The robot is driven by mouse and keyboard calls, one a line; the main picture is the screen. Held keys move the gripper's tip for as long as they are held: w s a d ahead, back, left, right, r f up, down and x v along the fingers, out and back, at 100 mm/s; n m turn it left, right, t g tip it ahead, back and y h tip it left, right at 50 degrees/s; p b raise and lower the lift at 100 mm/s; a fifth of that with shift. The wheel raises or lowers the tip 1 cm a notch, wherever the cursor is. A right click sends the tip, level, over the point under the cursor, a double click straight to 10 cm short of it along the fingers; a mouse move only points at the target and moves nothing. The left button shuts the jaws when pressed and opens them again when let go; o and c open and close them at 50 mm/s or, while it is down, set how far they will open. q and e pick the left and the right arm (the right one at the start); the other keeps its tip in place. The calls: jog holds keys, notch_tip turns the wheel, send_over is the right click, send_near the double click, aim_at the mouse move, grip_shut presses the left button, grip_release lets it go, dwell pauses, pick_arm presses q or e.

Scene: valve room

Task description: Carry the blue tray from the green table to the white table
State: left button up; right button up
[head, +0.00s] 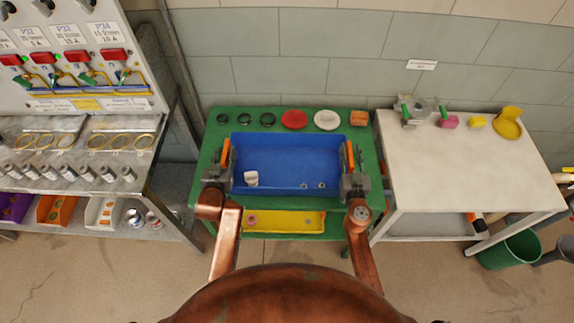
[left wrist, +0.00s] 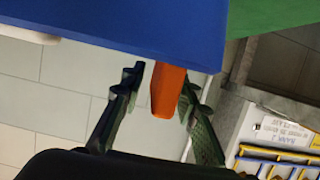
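The blue tray (head: 285,153) sits on the green table (head: 200,185) and has an orange handle at each short end. A small white item and two small ring-like items lie in it. My left gripper (head: 223,160) is at the tray's left end. In the left wrist view its fingers (left wrist: 160,95) are open on either side of the orange handle (left wrist: 168,92), with a gap visible. My right gripper (head: 352,160) is at the right orange handle (head: 349,154); its grip is too small to tell. The white table (head: 460,165) stands to the right.
Dark rings, a red plate (head: 294,119), a white plate (head: 327,120) and an orange block (head: 358,118) line the green table's back. Small items line the white table's back; its front is clear. A green bucket (head: 510,250) stands at its right leg. A control-panel bench is at left.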

pick_arm(q)
grip_shut()
pick_arm(e)
grip_shut()
pick_arm(q)
jog(key=shift+r, duration=0.1)
pick_arm(e)
jog(key=shift+r, duration=0.1)
